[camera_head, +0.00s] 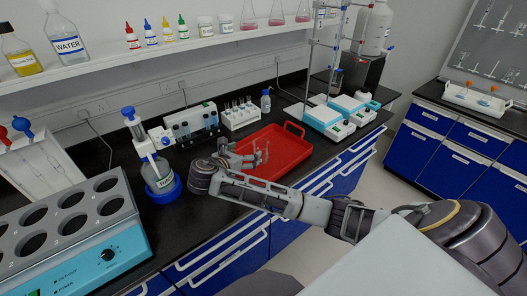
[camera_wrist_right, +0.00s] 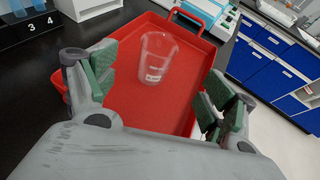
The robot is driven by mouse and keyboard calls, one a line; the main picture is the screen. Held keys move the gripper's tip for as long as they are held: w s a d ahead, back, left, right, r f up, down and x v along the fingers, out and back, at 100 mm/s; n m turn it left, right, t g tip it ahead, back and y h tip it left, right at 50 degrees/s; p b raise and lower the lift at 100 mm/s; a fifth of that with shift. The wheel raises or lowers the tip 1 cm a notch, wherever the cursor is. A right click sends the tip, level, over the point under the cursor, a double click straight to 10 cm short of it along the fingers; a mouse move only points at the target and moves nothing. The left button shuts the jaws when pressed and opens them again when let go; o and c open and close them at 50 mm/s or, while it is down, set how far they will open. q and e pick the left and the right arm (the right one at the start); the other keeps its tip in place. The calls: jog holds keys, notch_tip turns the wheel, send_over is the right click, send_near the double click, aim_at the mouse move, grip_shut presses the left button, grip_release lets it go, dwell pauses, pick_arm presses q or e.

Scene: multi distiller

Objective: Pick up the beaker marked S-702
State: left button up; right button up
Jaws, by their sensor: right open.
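A clear glass beaker (camera_wrist_right: 158,52) with a small white label stands in the red tray (camera_wrist_right: 183,120); the label is too small to read. In the head view the beaker (camera_head: 263,152) is faint, at the tips of my right gripper (camera_head: 243,158). My right gripper (camera_wrist_right: 158,88) is open, its green-padded fingers spread to either side in the wrist view. The beaker appears between and beyond the fingers, with no visible contact. The red tray (camera_head: 292,160) lies on the black bench. My left gripper is not in view.
A flask in a blue-ringed holder (camera_head: 163,183) stands left of my right arm. A tube rack (camera_head: 240,115) and a small wash bottle (camera_head: 266,100) stand behind the tray. Balance-like devices (camera_head: 325,118) stand to its right. A block with round wells (camera_head: 70,225) fills the near left.

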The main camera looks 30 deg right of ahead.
send_near(264, 143)
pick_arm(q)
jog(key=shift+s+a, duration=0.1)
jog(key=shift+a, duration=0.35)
pick_arm(e)
jog(key=shift+w+d+f, duration=0.15)
jog(key=shift+w+d, duration=0.1)
jog(key=shift+d, duration=0.25)
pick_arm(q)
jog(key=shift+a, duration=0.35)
pick_arm(e)
jog(key=x, duration=0.3)
jog(key=shift+w+d+f, duration=0.1)
jog(key=shift+w+d, duration=0.15)
jog(key=shift+d, duration=0.1)
jog(key=shift+w+d+f, duration=0.25)
jog(key=shift+d, duration=0.25)
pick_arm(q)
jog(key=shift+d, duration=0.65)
